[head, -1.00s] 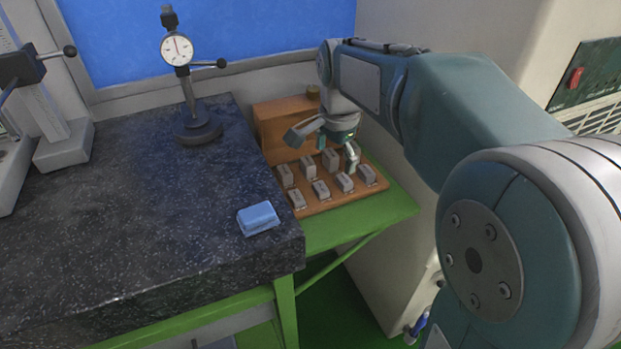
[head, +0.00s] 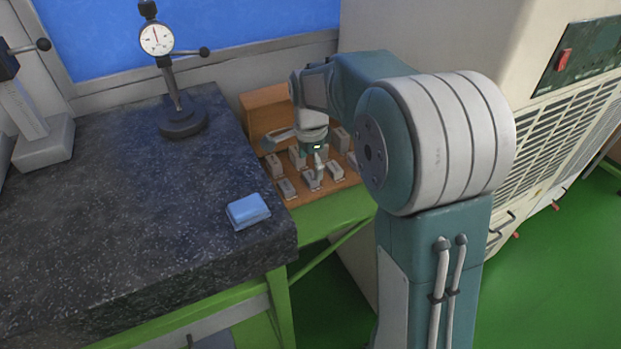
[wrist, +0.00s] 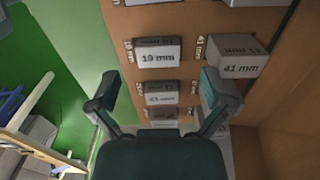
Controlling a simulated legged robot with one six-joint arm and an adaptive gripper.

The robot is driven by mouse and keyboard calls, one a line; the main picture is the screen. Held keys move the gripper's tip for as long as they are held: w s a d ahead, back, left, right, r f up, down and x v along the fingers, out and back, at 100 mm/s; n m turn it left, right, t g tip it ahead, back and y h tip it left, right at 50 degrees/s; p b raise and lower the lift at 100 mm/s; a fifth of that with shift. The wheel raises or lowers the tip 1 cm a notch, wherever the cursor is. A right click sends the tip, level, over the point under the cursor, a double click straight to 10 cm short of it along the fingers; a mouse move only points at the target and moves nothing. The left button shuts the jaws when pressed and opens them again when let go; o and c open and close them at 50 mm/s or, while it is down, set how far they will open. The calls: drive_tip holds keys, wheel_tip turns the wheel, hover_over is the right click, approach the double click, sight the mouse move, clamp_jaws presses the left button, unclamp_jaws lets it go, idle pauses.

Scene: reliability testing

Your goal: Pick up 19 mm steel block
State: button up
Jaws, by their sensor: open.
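The steel block marked 19 mm (wrist: 158,55) stands in a brown wooden rack (wrist: 142,84) in the wrist view, its label facing up toward me. My gripper (wrist: 163,90) is open and empty, fingers spread wide. In that view the 19 mm block lies beyond the fingertips, between their lines. The right finger overlaps the lower edge of the block marked 41 mm. In the head view my gripper (head: 295,155) hangs over the rack, with one finger in front of the front row. Labels are unreadable there, so I cannot pick out the 19 mm block.
Several other steel blocks stand close around, including the 41 mm block (wrist: 238,58). A granite plate (head: 130,215) left of the rack carries a dial gauge stand (head: 180,115) and a blue block (head: 248,211). A large beige cabinet (head: 440,40) stands at right.

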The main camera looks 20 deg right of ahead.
sight(311, 176)
drive_tip(key=shift+f, duration=1.5)
drive_tip(key=c, duration=1.3)
drive_tip(key=shift+r, duration=0.1)
